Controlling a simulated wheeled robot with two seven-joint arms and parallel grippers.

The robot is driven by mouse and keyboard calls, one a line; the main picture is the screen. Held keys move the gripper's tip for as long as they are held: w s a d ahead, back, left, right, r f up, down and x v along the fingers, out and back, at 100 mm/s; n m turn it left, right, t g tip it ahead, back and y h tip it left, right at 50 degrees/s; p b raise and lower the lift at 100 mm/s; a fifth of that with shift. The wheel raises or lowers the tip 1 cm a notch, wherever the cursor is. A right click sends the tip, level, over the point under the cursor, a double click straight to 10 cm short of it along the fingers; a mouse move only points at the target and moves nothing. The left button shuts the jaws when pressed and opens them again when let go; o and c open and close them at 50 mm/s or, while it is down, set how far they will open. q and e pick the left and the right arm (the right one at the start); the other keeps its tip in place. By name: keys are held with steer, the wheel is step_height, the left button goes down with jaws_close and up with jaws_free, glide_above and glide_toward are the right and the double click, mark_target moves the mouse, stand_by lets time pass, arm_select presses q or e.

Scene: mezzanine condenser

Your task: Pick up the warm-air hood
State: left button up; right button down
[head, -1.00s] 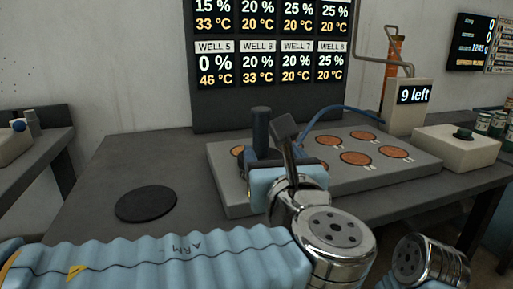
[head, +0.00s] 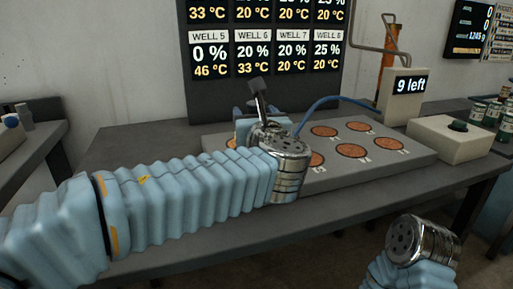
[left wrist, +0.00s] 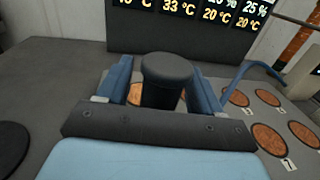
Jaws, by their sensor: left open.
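The warm-air hood (left wrist: 166,72) shows in the left wrist view as a dark upright cylinder with a rounded, wider top. It stands over a copper-coloured well at the left part of the grey well block (head: 400,172). My left gripper (left wrist: 163,90) is open, with one blue finger on each side of the hood. I cannot tell whether the fingers touch it. In the head view the left gripper (head: 246,112) is above the block, and my wrist and arm hide most of the hood.
A black disc (left wrist: 10,148) lies on the table to the left. A blue hose (head: 335,100) arches behind the block. A beige box with a dark knob (head: 450,140) and a "9 left" counter (head: 405,95) stand at right. A display panel (head: 265,50) rises behind.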

arm_select(q)
steer(key=shift+w, duration=0.15)
steer(key=shift+c, duration=0.2)
jaws_close()
steer(key=shift+r, duration=0.1)
stand_by(0.3)
